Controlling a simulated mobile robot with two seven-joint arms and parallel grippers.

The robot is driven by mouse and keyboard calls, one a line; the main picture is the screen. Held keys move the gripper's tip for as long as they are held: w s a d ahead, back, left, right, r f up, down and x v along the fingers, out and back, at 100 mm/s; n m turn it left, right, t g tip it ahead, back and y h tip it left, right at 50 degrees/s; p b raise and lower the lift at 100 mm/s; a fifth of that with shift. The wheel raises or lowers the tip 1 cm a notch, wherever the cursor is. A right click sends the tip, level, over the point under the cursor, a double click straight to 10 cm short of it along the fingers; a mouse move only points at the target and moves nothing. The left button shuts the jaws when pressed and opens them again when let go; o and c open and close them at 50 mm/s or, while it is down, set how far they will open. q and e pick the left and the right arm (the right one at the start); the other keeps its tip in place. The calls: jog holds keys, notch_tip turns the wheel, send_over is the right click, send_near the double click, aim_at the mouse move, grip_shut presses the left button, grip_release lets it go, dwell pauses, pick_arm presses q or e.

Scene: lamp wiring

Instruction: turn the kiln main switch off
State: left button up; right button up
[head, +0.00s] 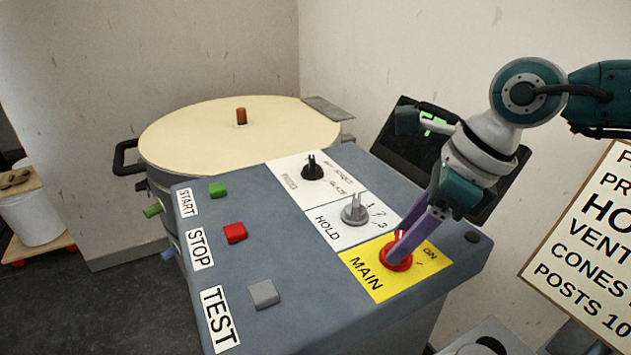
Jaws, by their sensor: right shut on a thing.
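The kiln main switch (397,262) is a red rotary knob on a yellow plate marked MAIN (378,287), at the front right of the grey-blue control box. The word ON is printed to the right of the knob. My right gripper (401,247) comes down from the upper right, with its purple fingers shut on the red knob. The fingers hide part of the knob's handle, so I cannot tell exactly which way it points. My left gripper is not in view.
The box (290,245) also carries a grey HOLD knob (354,211), a black knob (312,168), and green START (218,190), red STOP (235,233) and grey TEST (263,294) buttons. The round kiln (190,125) stands behind. A sign (590,250) is at right.

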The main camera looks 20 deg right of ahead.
grip_shut()
jog(key=shift+w+f+n+b, duration=0.15)
jog(key=shift+n+b, duration=0.25)
jog(key=shift+b, duration=0.55)
jog(key=shift+y, duration=0.3)
jog(key=shift+r+n, duration=0.2)
jog(key=shift+n, duration=0.1)
jog(key=o, duration=0.7)
grip_release()
jog(key=v, duration=1)
jog(key=shift+b, duration=0.35)
jog(key=shift+a, duration=0.15)
